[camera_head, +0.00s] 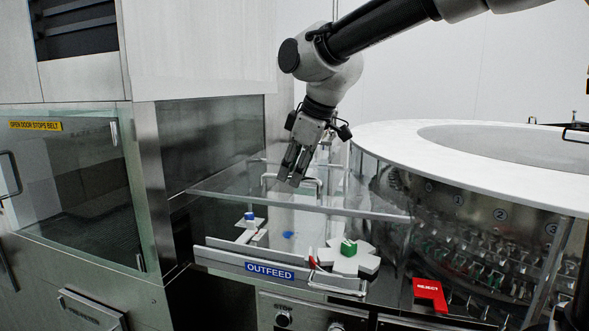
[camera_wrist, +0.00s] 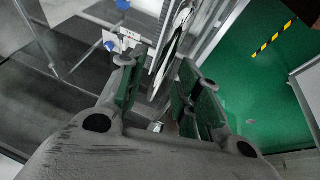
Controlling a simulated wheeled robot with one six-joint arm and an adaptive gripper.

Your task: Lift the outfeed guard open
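The outfeed guard (camera_head: 345,208) is a clear panel lying about level over the outfeed, in the middle of the head view. A U-shaped metal handle (camera_head: 318,190) stands on it. My gripper (camera_head: 291,181) points down at the handle, with its fingertips close to it; I cannot tell whether they touch. In the wrist view my gripper (camera_wrist: 158,95) shows its two green-padded fingers spread apart. Pale metal bars (camera_wrist: 172,45) run beyond and between them, and I cannot tell whether one is the handle. Nothing is clearly held.
Below the guard are the blue OUTFEED label (camera_head: 270,271), a white cross-shaped knob with a green centre (camera_head: 348,247) and a blue-topped piece (camera_head: 250,216). A red REJECT bin (camera_head: 430,293) sits right. The round washer (camera_head: 470,200) fills the right; a steel cabinet (camera_head: 75,200) the left.

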